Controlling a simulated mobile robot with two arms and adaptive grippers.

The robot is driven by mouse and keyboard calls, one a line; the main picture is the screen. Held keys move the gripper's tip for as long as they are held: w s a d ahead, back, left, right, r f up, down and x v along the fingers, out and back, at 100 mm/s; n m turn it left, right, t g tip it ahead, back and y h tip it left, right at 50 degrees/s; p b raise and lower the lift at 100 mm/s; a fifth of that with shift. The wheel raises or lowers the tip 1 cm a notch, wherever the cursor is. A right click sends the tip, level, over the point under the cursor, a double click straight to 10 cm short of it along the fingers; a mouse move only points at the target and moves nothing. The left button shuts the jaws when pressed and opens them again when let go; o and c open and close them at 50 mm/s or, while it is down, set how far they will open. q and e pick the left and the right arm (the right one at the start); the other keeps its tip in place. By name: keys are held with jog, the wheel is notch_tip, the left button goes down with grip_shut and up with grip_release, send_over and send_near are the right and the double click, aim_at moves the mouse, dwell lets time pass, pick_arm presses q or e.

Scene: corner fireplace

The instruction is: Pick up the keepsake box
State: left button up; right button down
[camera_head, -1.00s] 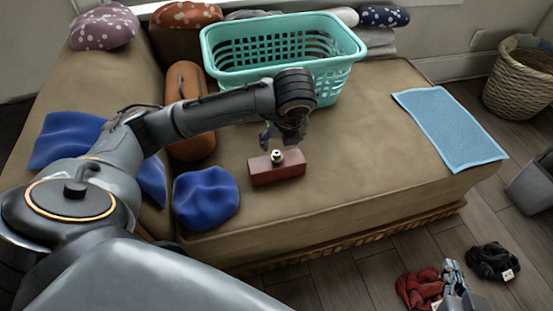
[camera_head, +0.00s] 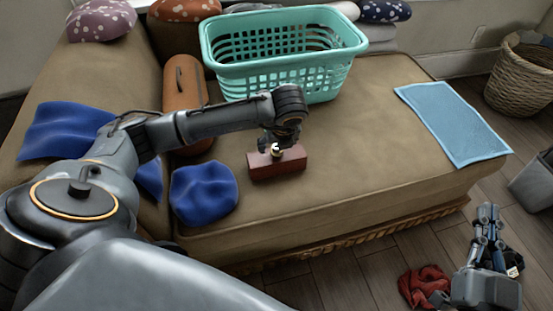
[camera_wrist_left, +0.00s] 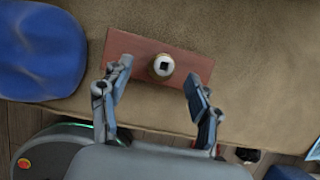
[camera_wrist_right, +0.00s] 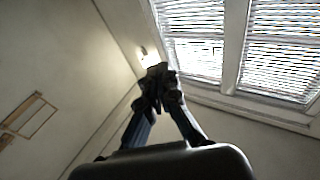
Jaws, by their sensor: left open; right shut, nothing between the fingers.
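The keepsake box is a reddish-brown block (camera_head: 290,167) with a round brass-coloured knob on top, lying on the sofa seat. My left gripper (camera_head: 279,144) is open, just above the box. Its fingers stand on either side of the knob, overlapping the near edge of the box in that view; I cannot tell if they touch it. My right gripper (camera_head: 487,212) is shut and empty, off the sofa's front right; in its own view (camera_wrist_right: 157,75) it points toward wall and window.
A turquoise laundry basket (camera_head: 285,83) stands behind the box. A blue cushion-like cloth (camera_head: 203,190) lies left of the box, an orange bolster (camera_head: 183,90) behind that. A light-blue towel (camera_head: 453,122) lies at the seat's right. Red cloth (camera_head: 424,283) lies on the floor.

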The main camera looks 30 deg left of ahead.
aim_at(276, 148)
pick_arm(q)
jog(key=b+x, duration=0.1)
jog(key=x, duration=0.3)
jog(key=shift+w+r, duration=0.1)
jog(key=shift+w, duration=0.1)
grip_shut()
pick_arm(e)
jog(key=r+t, duration=0.1)
jog(key=r, duration=0.1)
jog(key=s+r+t+y, duration=0.1)
jog(key=s+r+t, duration=0.1)
jog(key=r, duration=0.1)
jog(key=shift+a+r+t, duration=0.15)
jog(key=shift+r+t, duration=0.15)
jog(key=shift+t, duration=0.1)
